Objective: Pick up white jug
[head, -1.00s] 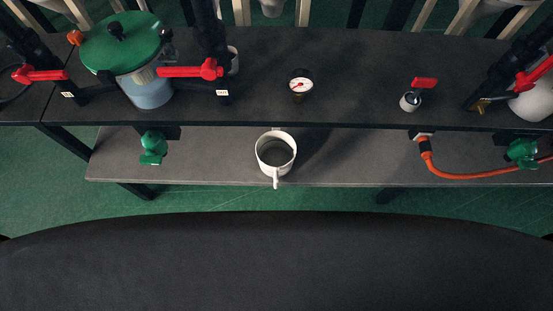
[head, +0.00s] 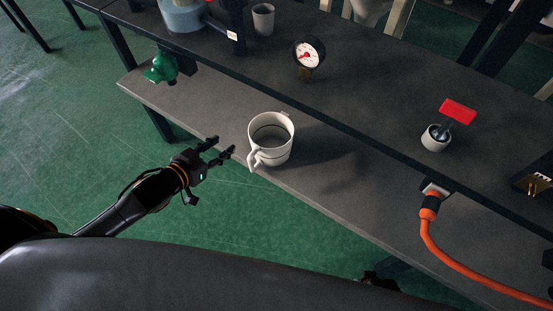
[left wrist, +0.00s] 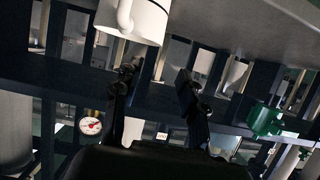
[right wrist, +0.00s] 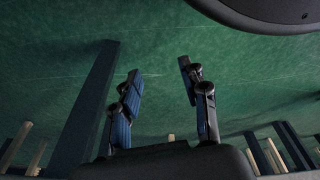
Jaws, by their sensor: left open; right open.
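The white jug (head: 272,142) stands upright on the lower grey shelf (head: 330,185), near its front edge. Its handle points to the front left in the head view. My left gripper (head: 222,147) is open and empty, just left of the jug and apart from it, with its fingers towards the handle side. In the left wrist view the jug (left wrist: 146,22) shows at the top, its upper part cut off, beyond the open fingers (left wrist: 156,80). My right gripper (right wrist: 160,70) is open and empty over green floor in the right wrist view.
The upper bench (head: 365,95) overhangs behind the jug, with a pressure gauge (head: 308,52), a grey cup (head: 263,19) and a red-handled valve (head: 457,111). A green fitting (head: 160,67) hangs left; an orange hose (head: 450,262) runs right.

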